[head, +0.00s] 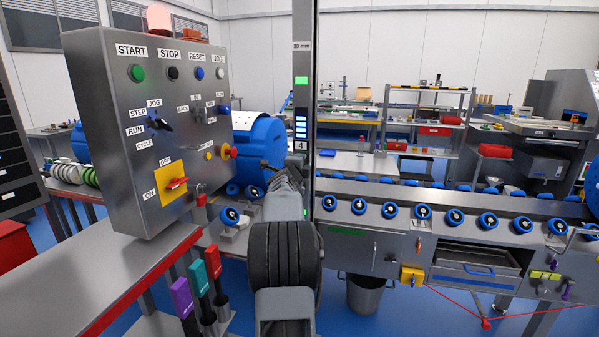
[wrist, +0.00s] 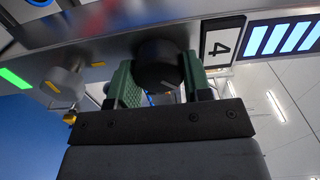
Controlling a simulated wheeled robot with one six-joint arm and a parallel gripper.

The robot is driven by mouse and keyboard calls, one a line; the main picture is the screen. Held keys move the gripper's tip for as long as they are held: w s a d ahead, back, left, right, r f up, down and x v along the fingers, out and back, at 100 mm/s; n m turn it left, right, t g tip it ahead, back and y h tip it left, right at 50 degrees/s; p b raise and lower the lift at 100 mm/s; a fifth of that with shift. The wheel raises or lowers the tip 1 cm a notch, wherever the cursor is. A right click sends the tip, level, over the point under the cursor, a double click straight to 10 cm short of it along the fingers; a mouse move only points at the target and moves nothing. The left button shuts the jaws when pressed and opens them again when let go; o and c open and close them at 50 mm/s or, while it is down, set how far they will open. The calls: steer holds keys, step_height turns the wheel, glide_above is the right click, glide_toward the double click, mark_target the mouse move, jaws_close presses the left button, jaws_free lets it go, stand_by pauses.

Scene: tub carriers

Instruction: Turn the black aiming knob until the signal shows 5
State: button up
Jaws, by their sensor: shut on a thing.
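The black aiming knob (wrist: 158,62) is in the upper middle of the wrist view, on the metal post. My gripper (wrist: 160,88) is shut on it, with one green-padded finger on each side. A white plate with the digit 4 (wrist: 222,42) is right of the knob, and a bar display (wrist: 283,40) with several lit blue-white bars is beside it. In the head view the bar display (head: 301,126) is on the upright post, above the 4 plate (head: 300,145). My gripper (head: 287,178) is in front of the post there, and the knob is hidden.
A silver knob with a yellow mark (wrist: 65,82) is left of my gripper. A green light (head: 301,80) glows higher on the post. A control box (head: 120,190) stands close on the left. A conveyor with blue rollers (head: 455,217) runs right.

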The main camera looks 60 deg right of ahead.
steer(key=m+b, duration=0.2)
steer(key=m, duration=0.3)
steer(key=shift+s+r, duration=0.1)
steer(key=shift+m+b, duration=0.3)
stand_by(0.4)
steer(key=o, duration=0.7)
steer(key=shift+d, duration=0.15)
steer(key=shift+o, duration=1.1)
steer(key=b+v, duration=0.1)
steer(key=v, duration=1.3)
steer(key=shift+b, duration=0.4)
steer(key=shift+w, duration=0.2)
